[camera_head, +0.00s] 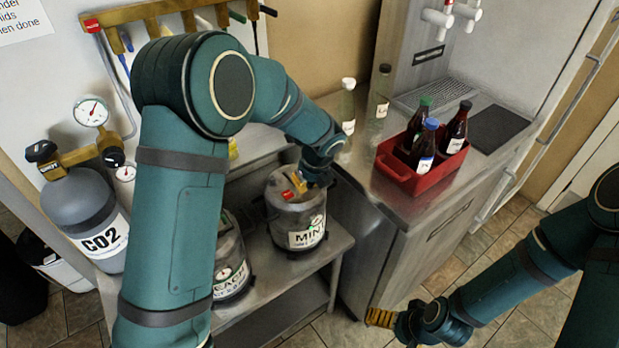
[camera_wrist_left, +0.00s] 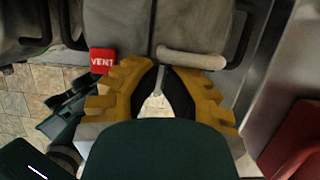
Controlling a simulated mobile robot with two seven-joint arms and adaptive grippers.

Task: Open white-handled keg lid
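A steel keg (camera_head: 296,214) labelled MINT stands on the metal shelf, with a red vent tag (camera_head: 288,195) on top. In the left wrist view, the white handle (camera_wrist_left: 192,58) lies on the keg lid, right of the red VENT tag (camera_wrist_left: 103,61). My left gripper (camera_head: 300,181) is at the top of this keg. In the wrist view its yellow fingers (camera_wrist_left: 160,70) converge beside the handle, around a thin pale piece. Whether they grip it is unclear. My right gripper (camera_head: 381,317) is low near the floor, apart from the kegs, its finger gap not visible.
A second keg (camera_head: 231,270) stands left of the MINT keg, partly hidden by my left arm. A red crate (camera_head: 420,178) with bottles stands on the steel counter at right. Two clear bottles (camera_head: 347,112) (camera_head: 378,105) stand behind. A grey CO2 cylinder (camera_head: 82,208) is at left.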

